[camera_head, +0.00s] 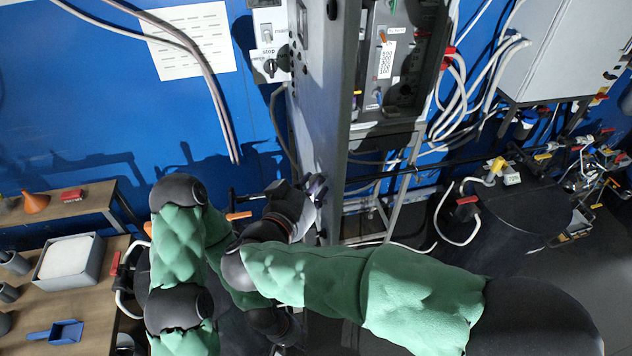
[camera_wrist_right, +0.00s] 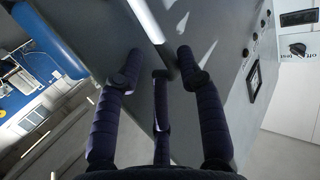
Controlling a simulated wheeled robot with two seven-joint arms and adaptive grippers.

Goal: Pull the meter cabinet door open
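The meter cabinet door (camera_head: 330,100) is a tall grey panel seen nearly edge-on in the head view. It stands out from the blue wall, with cabinet equipment (camera_head: 395,60) exposed to its right. My right gripper (camera_head: 315,190) is low at the door's left side. In the right wrist view its dark fingers (camera_wrist_right: 160,70) are spread close to grey panel surfaces, beneath a white bar (camera_wrist_right: 146,20) like a handle. I see nothing clamped between them; contact is unclear. My left arm is folded at lower left, and its dark hand (camera_head: 284,328) is mostly hidden behind my right arm.
A wooden bench (camera_head: 95,275) with a grey tray (camera_head: 70,262) and a blue scoop (camera_head: 58,332) is at left. A switch box (camera_head: 268,62) hangs on the wall beside the door. A dark drum (camera_head: 515,220) and loose cables crowd the right.

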